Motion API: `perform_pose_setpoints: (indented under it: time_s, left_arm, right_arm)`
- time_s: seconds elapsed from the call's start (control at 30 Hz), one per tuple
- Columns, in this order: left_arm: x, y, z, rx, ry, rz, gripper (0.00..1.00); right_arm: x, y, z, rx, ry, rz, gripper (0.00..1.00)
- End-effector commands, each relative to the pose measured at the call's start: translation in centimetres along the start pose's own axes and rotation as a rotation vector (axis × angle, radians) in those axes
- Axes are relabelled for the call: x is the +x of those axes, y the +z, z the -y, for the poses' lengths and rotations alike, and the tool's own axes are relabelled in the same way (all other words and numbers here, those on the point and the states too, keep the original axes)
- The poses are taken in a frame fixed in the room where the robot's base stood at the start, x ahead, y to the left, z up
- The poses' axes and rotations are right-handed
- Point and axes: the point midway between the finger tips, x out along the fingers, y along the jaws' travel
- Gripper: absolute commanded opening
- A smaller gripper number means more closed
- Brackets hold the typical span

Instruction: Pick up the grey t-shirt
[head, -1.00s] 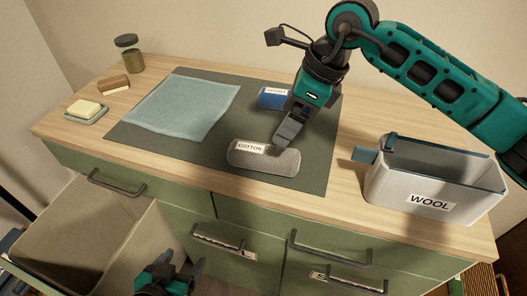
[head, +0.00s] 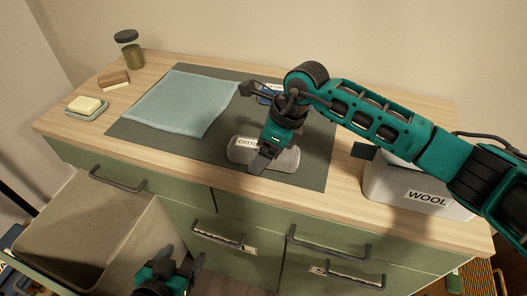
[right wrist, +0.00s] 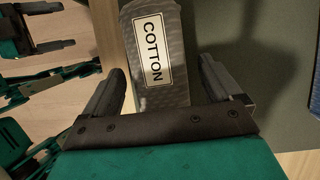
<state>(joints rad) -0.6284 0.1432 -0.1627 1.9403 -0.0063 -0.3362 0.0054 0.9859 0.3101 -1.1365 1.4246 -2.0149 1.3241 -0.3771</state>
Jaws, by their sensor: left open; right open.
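The grey t-shirt is a rolled grey bundle (head: 285,158) with a white COTTON label, lying on the dark mat near its front edge. My right gripper (head: 262,162) is over the bundle, pointing down and hiding part of it and its label. In the right wrist view the bundle (right wrist: 165,88) lies between the two spread fingers (right wrist: 162,68), with no clear grip on it. My left gripper (head: 182,272) is open and empty, low in front of the drawers by the open bin.
A light blue cloth (head: 185,103) lies flat on the dark mat (head: 314,165). A blue roll (head: 266,99) is mostly hidden behind my right gripper. A bin labelled WOOL (head: 395,190) stands right, partly behind my arm. Soap (head: 85,104), a brush (head: 114,79) and a jar (head: 131,52) stand left.

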Motion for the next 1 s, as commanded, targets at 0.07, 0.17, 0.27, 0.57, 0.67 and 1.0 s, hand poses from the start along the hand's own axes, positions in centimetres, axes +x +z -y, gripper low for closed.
perform_pose_setpoints:
  time_s: [0.07, 0.17, 0.27, 0.57, 0.67, 1.0]
  left_arm:
    - [0.02, -0.02, 0.00, 0.000, 0.000, -0.001, 0.72]
    - [0.04, -0.07, 0.01, 0.001, 0.000, -0.002, 0.72]
    - [0.08, -0.16, 0.02, 0.001, 0.000, -0.003, 0.72]
    - [0.18, -0.37, 0.06, 0.002, 0.000, -0.008, 0.72]
    - [0.17, -0.36, 0.06, 0.002, 0.000, -0.008, 0.72]
    - [0.16, -0.35, 0.06, 0.001, -0.001, -0.007, 0.72]
  right_arm:
    - [0.00, 0.01, -0.01, 0.000, 0.000, 0.000, 0.92]
    - [-0.01, 0.01, -0.02, 0.000, 0.000, 0.000, 0.90]
    - [-0.02, 0.01, -0.02, 0.000, 0.000, 0.000, 0.80]
    - [-0.05, 0.01, -0.02, 0.000, 0.000, 0.000, 0.51]
    - [-0.05, 0.02, -0.01, 0.000, 0.000, 0.000, 0.42]
    - [-0.14, 0.08, 0.01, -0.001, 0.000, 0.002, 0.30]
